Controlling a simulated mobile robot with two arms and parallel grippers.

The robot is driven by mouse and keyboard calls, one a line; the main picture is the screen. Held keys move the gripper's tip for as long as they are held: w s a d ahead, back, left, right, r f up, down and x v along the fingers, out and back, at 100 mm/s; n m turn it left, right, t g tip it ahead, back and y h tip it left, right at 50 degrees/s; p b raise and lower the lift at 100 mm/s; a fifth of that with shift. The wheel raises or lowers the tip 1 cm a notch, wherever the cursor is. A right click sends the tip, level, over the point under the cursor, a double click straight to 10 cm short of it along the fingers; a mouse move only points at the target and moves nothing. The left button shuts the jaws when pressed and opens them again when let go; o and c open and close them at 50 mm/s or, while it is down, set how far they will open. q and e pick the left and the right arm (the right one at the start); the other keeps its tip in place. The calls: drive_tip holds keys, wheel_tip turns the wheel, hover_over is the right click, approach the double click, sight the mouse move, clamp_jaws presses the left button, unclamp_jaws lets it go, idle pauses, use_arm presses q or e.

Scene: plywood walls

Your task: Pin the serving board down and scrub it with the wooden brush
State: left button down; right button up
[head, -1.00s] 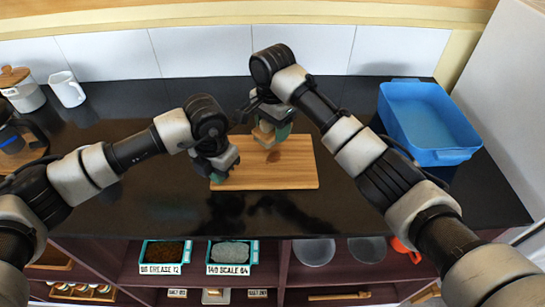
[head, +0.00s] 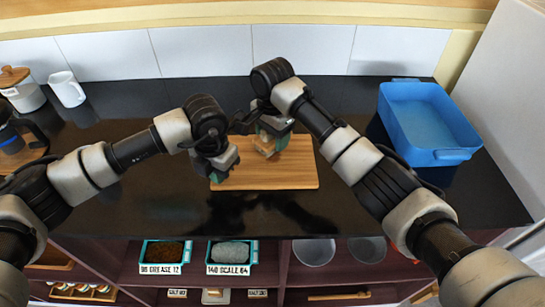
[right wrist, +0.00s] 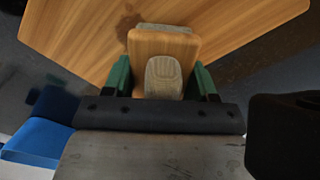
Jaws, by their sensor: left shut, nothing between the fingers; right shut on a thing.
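The wooden serving board (head: 285,178) lies flat on the black counter; it also shows in the right wrist view (right wrist: 235,22). My left gripper (head: 216,177) is shut and empty, its tips down at the board's left edge, seemingly touching it. My right gripper (head: 272,136) is shut on the wooden brush (head: 264,148), over the board's upper middle. In the right wrist view the brush (right wrist: 165,48) sits between the green fingers. Whether its bristles touch the board is hard to tell. A dark stain (right wrist: 127,24) shows on the board beside the brush.
A blue tub (head: 448,156) stands at the counter's right. A white mug (head: 68,89) and a lidded jar (head: 25,98) stand at the far left. Below the counter, an open shelf holds a grease bin (head: 165,252), a scale bin (head: 232,253) and bowls (head: 313,251).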

sight(272, 145)
use_arm(q)
drive_tip(key=shift+f, duration=0.25)
use_arm(e)
drive_tip(key=shift+f, duration=0.35)
drive_tip(key=shift+s+a+r, duration=0.1)
drive_tip(key=shift+s, duration=1.6)
use_arm(q)
drive_tip(key=shift+w+f, duration=0.1)
use_arm(e)
drive_tip(key=shift+s+a, duration=0.3)
drive_tip(key=shift+s, duration=0.6)
use_arm(q)
drive_tip(key=shift+a, duration=0.1)
use_arm(e)
drive_tip(key=shift+s, duration=0.4)
drive_tip(key=shift+s+d, duration=0.15)
drive_tip(key=shift+s, duration=0.25)
drive_tip(key=shift+s+d, duration=0.1)
drive_tip(key=shift+s, duration=0.55)
use_arm(q)
drive_tip(key=shift+s, duration=0.25)
use_arm(e)
drive_tip(key=shift+w+d+f, duration=0.1)
drive_tip(key=shift+w+f, duration=0.05)
drive_tip(key=shift+w, duration=0.9)
drive_tip(key=shift+w+d+f, duration=0.1)
drive_tip(key=shift+w, duration=0.95)
